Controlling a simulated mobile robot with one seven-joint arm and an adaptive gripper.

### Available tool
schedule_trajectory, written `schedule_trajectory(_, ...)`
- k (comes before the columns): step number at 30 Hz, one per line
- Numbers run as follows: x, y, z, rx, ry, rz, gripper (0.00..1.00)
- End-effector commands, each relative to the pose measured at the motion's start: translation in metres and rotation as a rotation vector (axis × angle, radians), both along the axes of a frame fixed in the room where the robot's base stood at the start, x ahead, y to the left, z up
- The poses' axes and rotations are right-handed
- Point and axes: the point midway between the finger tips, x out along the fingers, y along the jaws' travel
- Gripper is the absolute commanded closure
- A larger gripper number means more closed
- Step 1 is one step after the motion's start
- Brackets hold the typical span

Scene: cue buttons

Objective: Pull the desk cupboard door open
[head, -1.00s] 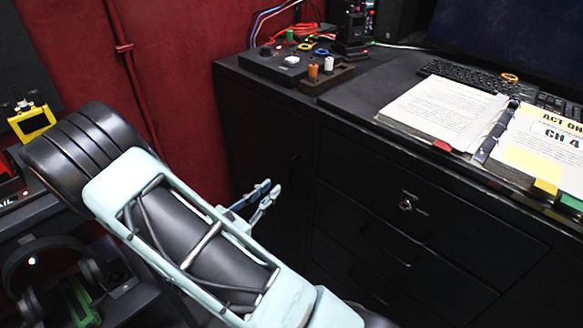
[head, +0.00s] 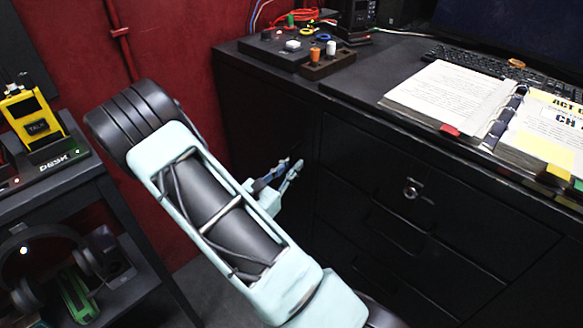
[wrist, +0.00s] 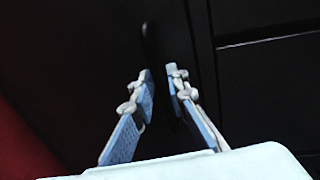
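The desk cupboard door (head: 262,118) is the plain black panel on the left of the black desk front. It looks shut, though the dark surface hides its edges. In the wrist view the door (wrist: 80,50) fills the left and middle, with a faint dark upright handle (wrist: 148,25) beyond the fingertips. My gripper (head: 291,164) is in front of the door, near the drawers. Its fingers stand apart with nothing between them, as the wrist view also shows (wrist: 161,75). The head view does not show whether the fingertips touch the door; the handle is hard to make out there.
Drawers (head: 375,185) with a silver lock stand right of the door. The desktop (head: 345,85) holds a control box, an open binder (head: 450,95) and a keyboard. A black shelf stand (head: 60,190) with headphones is at the left, before a red wall (head: 175,60).

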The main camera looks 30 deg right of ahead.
Motion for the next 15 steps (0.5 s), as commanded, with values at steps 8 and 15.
schedule_trajectory(8,0.0011,-0.0020,0.0004,0.000,0.000,0.000,0.86)
schedule_trajectory(15,0.0010,-0.0018,0.0003,0.000,0.000,0.000,1.00)
